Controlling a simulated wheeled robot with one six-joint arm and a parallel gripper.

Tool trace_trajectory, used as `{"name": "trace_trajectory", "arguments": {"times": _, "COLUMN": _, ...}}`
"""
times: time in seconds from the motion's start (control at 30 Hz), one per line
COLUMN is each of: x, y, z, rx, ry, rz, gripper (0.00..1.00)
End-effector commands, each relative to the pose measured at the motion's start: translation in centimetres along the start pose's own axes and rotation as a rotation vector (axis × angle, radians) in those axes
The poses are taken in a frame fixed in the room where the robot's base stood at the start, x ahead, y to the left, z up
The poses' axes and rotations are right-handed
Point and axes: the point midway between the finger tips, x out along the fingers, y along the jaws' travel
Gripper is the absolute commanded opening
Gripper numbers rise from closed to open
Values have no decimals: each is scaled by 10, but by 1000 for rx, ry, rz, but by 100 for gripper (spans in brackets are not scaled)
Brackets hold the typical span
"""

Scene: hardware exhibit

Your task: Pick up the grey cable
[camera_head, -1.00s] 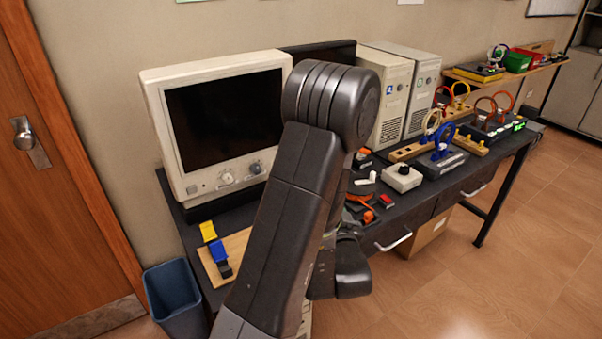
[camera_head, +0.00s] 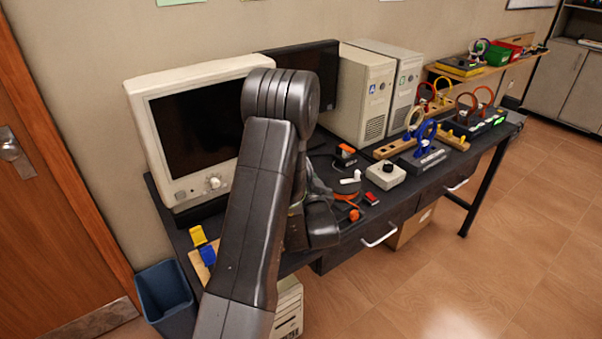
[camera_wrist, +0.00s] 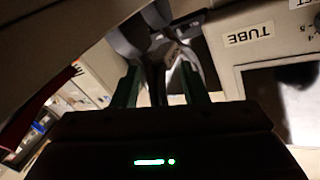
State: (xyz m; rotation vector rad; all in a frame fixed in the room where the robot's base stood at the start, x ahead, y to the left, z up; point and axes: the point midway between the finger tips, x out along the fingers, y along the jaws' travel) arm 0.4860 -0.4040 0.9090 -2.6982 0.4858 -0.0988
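In the wrist view, grey looped bands that look like the grey cable (camera_wrist: 125,45) lie just beyond the fingertips. My gripper (camera_wrist: 162,75) has its two green fingers apart, with a visible gap between them. A dim brownish strip shows in that gap; I cannot tell whether it is part of the cable or whether anything touches the fingers. In the head view my arm hides the gripper's fingertips and most of the bench in front of the monitor. I cannot make out the cable clearly there.
The dark bench (camera_head: 408,188) holds a beige monitor (camera_head: 195,135), two computer towers (camera_head: 365,95), a white box with a knob (camera_head: 385,175), orange and red parts, and ring stands. A blue bin (camera_head: 166,297) stands at the left. The floor to the right is clear.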

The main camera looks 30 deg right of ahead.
Motion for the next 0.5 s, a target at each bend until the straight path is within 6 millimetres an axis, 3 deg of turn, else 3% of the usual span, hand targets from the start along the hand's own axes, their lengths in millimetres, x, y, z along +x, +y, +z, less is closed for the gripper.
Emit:
{"name": "trace_trajectory", "arguments": {"times": 0.17, "x": 0, "y": 0, "z": 0, "rx": 0, "ry": 0, "rz": 0, "gripper": 40}}
{"name": "trace_trajectory", "arguments": {"times": 0.37, "x": 0, "y": 0, "z": 0, "rx": 0, "ry": 0, "rz": 0, "gripper": 2}}
{"name": "trace_trajectory", "arguments": {"times": 0.5, "x": 0, "y": 0, "z": 0, "rx": 0, "ry": 1, "rz": 0, "gripper": 0}}
